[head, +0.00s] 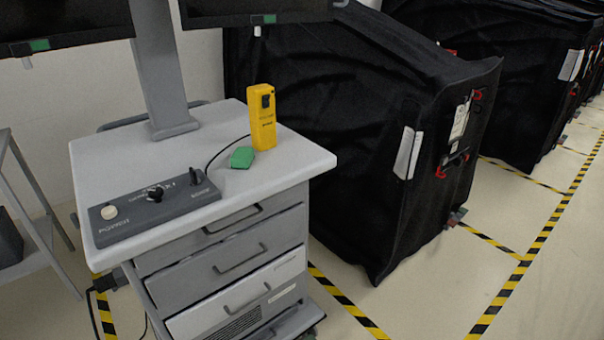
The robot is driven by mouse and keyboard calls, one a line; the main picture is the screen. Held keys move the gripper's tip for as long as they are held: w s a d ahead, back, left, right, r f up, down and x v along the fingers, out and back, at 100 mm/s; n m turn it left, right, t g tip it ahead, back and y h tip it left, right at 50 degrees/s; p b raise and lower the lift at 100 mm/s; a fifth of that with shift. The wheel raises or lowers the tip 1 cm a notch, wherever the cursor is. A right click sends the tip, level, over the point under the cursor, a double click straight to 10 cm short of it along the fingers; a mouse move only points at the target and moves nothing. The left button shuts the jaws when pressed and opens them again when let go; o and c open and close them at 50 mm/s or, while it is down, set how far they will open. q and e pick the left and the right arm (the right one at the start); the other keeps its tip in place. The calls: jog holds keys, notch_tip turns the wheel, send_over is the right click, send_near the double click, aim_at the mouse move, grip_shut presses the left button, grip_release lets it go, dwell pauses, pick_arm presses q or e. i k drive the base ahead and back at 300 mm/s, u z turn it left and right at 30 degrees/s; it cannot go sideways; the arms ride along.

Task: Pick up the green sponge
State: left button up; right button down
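The green sponge (242,157) is a small angular block lying on the light grey top of a drawer cart (302,155). It lies just left of the foot of an upright yellow device (262,118), close to it; I cannot tell whether they touch. A black cable passes close behind the sponge's left side. Neither of my grippers shows in the head view.
A dark control box (155,210) with knobs lies along the cart top's front left. A grey post (158,70) carrying screens rises at the back. Black covered carts (340,120) stand to the right. Floor with yellow-black tape is free at the lower right.

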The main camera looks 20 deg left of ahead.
aim_at(243, 157)
jog(key=z, duration=0.5)
jog(key=k, duration=0.75)
jog(key=z, duration=0.85)
jog(key=i, duration=1.85)
jog(key=u, duration=1.65)
jog(key=i, duration=0.85)
jog(key=u, duration=0.9)
